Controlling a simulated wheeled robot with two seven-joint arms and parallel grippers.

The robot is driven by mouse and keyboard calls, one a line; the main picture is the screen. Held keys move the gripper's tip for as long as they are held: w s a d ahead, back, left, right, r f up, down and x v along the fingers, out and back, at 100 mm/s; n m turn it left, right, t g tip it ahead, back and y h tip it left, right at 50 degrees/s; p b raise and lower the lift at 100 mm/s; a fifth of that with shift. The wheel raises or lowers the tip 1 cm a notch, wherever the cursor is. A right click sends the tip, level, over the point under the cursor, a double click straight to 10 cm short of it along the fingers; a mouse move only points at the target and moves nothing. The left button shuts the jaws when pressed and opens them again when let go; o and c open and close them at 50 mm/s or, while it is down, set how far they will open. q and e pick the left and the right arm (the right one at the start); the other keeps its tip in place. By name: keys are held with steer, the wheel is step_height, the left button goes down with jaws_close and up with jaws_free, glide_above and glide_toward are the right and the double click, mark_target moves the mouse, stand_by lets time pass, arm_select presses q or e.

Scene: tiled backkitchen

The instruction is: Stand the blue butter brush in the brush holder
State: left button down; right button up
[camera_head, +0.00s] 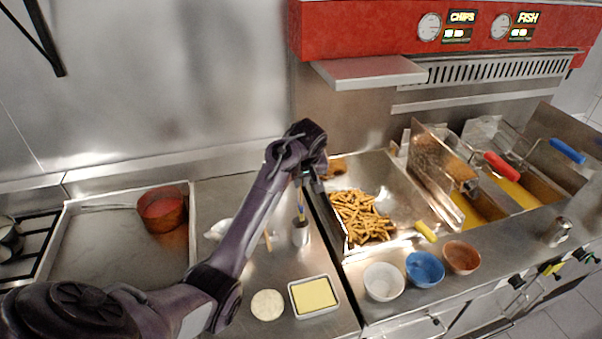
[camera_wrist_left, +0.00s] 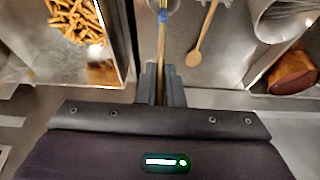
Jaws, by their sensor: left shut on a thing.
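My left gripper (camera_wrist_left: 161,85) is shut on the handle of the blue butter brush, pointing down over the steel counter. The brush (camera_wrist_left: 162,42) has a wooden handle and a blue part at its far end; in the head view it (camera_head: 300,199) hangs upright below the gripper (camera_head: 300,176). The brush holder (camera_head: 300,236), a small metal cup, stands on the counter directly below. The brush's lower end is at or just above the cup's rim; I cannot tell whether it is inside. My right gripper is in neither view.
A wooden spoon (camera_wrist_left: 205,36) lies beside the holder. A butter tray (camera_head: 313,296) and a pale round disc (camera_head: 267,305) sit in front. A chip bin (camera_head: 382,178) and several bowls are to the right; a copper pot (camera_head: 163,211) is to the left.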

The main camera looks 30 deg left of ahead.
mark_target(301, 197)
arm_select(q)
step_height(301, 197, down, 2)
steer(key=shift+f+b, duration=0.15)
steer(key=shift+b, duration=0.25)
step_height(301, 197, down, 2)
steer(key=shift+f+b, duration=0.1)
steer(key=shift+b, duration=0.25)
steer(key=shift+f+b, duration=0.35)
steer(key=shift+f, duration=0.8)
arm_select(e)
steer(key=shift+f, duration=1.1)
arm_select(q)
steer(key=c, duration=1.5)
jaws_free()
